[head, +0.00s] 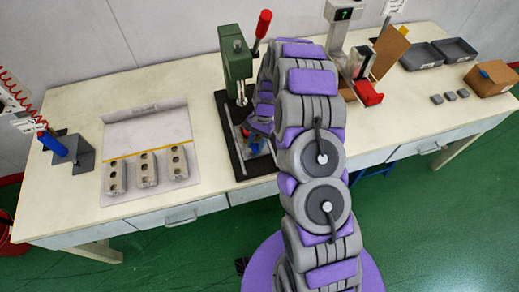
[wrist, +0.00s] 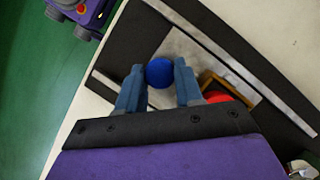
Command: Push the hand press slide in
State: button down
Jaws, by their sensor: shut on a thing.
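The green hand press (head: 236,62) stands on a black base plate (head: 226,118) near the table's middle, its red-handled lever raised at the upper right. In the wrist view, the slide (wrist: 185,48) is a light metal plate between two pale rails. Its round blue knob (wrist: 160,73) sits between the two blue-grey fingers of my gripper (wrist: 159,66), which is shut on it. In the head view my gripper (head: 257,142) is low at the front of the press base, partly hidden by my arm. A brown holder (wrist: 211,80) with a red part (wrist: 222,97) lies just right of the fingers.
Left of the press, a white sheet (head: 147,130) carries several grey mould blocks. A grey stand with a blue-handled tool (head: 70,150) is farther left. Right of my arm are a display device (head: 342,14), a red-fronted fixture (head: 368,93), grey trays (head: 421,55) and a cardboard box (head: 491,79).

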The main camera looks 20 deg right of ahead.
jog(key=shift+w+p, duration=0.55)
jog(key=shift+w, duration=1.55)
jog(key=c, duration=0.8)
grip_release()
jog(key=shift+o, duration=0.2)
jog(key=shift+w+d+r, duration=0.15)
jog(key=shift+w+r, duration=0.05)
jog(key=shift+r, duration=0.3)
jog(key=shift+w+d+r+p, duration=0.2)
jog(key=shift+w+d+r, duration=0.05)
jog(key=shift+r, duration=0.2)
jog(key=shift+w+d+r+p, duration=0.15)
jog(key=shift+w+d+r, duration=0.1)
jog(key=shift+r, duration=0.15)
jog(key=w+d, duration=0.3)
jog(key=shift+w+d+p, duration=0.3)
jog(key=shift+w+d, duration=0.05)
jog(key=shift+w, duration=0.05)
jog(key=shift+w+d+f+p, duration=0.1)
jog(key=shift+w+d+p, duration=0.2)
jog(key=shift+w+d, duration=1.8)
